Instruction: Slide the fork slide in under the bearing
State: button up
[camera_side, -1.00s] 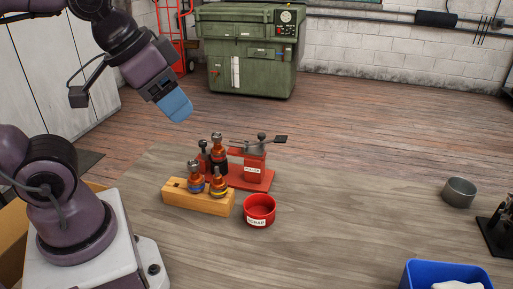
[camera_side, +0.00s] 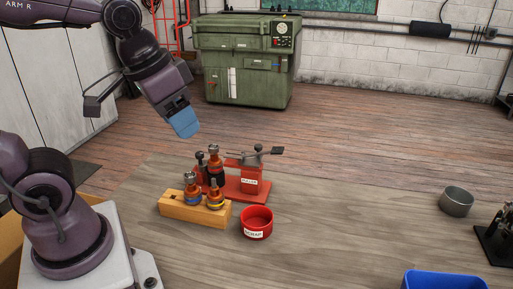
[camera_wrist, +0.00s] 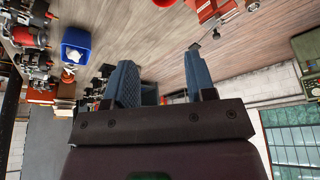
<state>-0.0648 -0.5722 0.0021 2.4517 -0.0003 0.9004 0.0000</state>
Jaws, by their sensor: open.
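My gripper (camera_side: 185,124), with blue fingers, hangs open and empty above and left of the red puller (camera_side: 249,180). In the wrist view, its fingers (camera_wrist: 162,78) stand apart with nothing between them. A flat grey piece with a dark end tab (camera_side: 277,151), which looks like the fork slide, lies across the top of the puller and sticks out to the right. A copper-coloured rotor (camera_side: 215,160) stands upright at the puller's left end. Its bearing is too small to make out clearly, and I cannot tell whether the fork is under it.
A wooden block (camera_side: 178,210) holds two more rotors in front of the puller. A red scrap bowl (camera_side: 257,222) stands right of the block. A grey metal bowl (camera_side: 457,201) and a blue bin (camera_side: 443,281) are farther right. The table between is clear.

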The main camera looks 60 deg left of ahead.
jog(key=w+a+f+n+g, duration=0.25)
jog(key=w+a, duration=0.35)
jog(key=w, duration=0.5)
jog(key=n+g, duration=0.2)
jog(key=n, duration=0.1)
send_near(258, 145)
notch_tip(258, 145, down, 9)
jog(key=shift+s+a+r, duration=0.1)
